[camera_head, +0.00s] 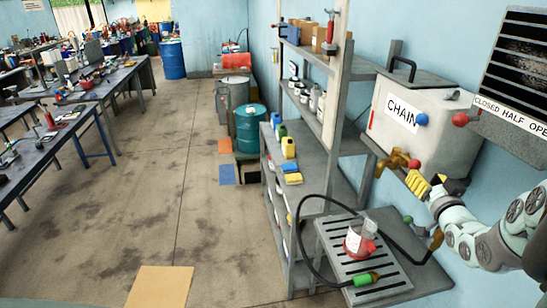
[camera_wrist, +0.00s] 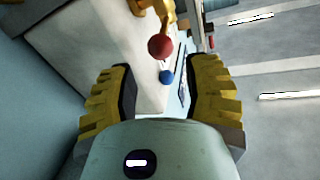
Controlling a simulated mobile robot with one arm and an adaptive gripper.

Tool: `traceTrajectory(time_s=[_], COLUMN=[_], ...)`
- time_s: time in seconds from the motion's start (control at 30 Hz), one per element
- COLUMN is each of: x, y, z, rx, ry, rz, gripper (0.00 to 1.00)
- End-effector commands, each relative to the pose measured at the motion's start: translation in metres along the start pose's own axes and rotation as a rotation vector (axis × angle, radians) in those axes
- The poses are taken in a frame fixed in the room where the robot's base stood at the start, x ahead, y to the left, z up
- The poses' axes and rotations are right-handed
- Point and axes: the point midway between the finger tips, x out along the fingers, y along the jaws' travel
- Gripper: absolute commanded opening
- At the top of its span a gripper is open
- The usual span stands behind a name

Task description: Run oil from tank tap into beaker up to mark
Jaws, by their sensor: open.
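The pale grey tank (camera_head: 420,147), labelled "CHAIN", stands on the shelf at the right. A brass tap (camera_head: 395,160) sticks out of its lower front; a brass part also shows at the top of the wrist view (camera_wrist: 148,8). The beaker (camera_head: 368,228), clear with a red lower part, stands on the slatted drip tray (camera_head: 325,232) below. I cannot make out its mark or any oil in it. My gripper (camera_head: 433,183) is open and empty, beside the tank's lower front, just right of the tap. In the wrist view its yellow fingers are spread wide.
A black hose (camera_head: 303,225) loops around the tray to a green-handled piece (camera_head: 366,279). A sign (camera_head: 510,113) reads "CLOSED HALF OPEN".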

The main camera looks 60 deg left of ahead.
Motion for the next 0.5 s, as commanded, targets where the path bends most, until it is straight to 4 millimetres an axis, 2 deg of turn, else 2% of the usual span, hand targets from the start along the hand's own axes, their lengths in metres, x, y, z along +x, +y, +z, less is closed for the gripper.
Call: traceTrajectory(time_s=[0.03,0.1,0.5], x=[0.011,0.022,0.062], y=[-0.002,-0.003,-0.003], z=[0.007,0.005,0.003], rx=[-0.004,0.000,0.000], ry=[0.003,0.002,0.000], rz=[-0.009,-0.007,-0.006], gripper=[0.49,0.49,0.49])
